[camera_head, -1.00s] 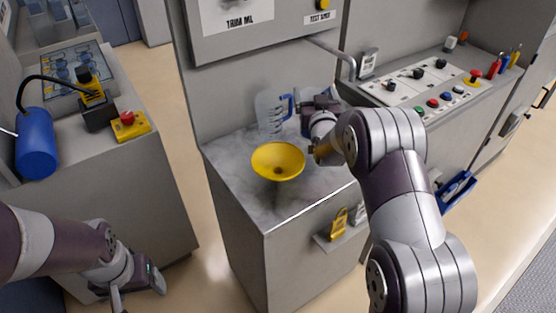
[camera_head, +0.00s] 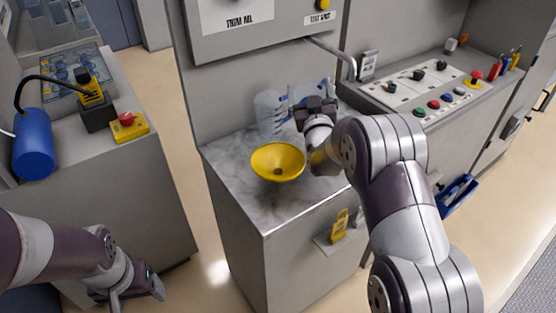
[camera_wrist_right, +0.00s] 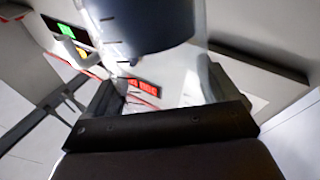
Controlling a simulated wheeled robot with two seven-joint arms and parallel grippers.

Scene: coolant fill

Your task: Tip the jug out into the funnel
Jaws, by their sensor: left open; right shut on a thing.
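The jug (camera_head: 268,115) is clear with dark marks and blue parts on its right side. It looks upright at the back of the marble counter, behind the funnel; I cannot tell whether it touches the counter. My right gripper (camera_head: 289,115) is shut on it from the right and partly hides it. In the right wrist view the jug (camera_wrist_right: 207,28) holds dark blue liquid, and my right gripper (camera_wrist_right: 165,95) has a finger on each side. The yellow funnel (camera_head: 278,162) stands mouth-up near the counter's middle. My left gripper (camera_head: 138,298) is open and empty at lower left.
A grey cabinet with a bent pipe (camera_head: 335,57) overhangs the counter (camera_head: 235,152). A button panel (camera_head: 425,88) stands to the right. A blue cylinder (camera_head: 35,157) and a yellow box with a red button (camera_head: 129,126) are on the left bench.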

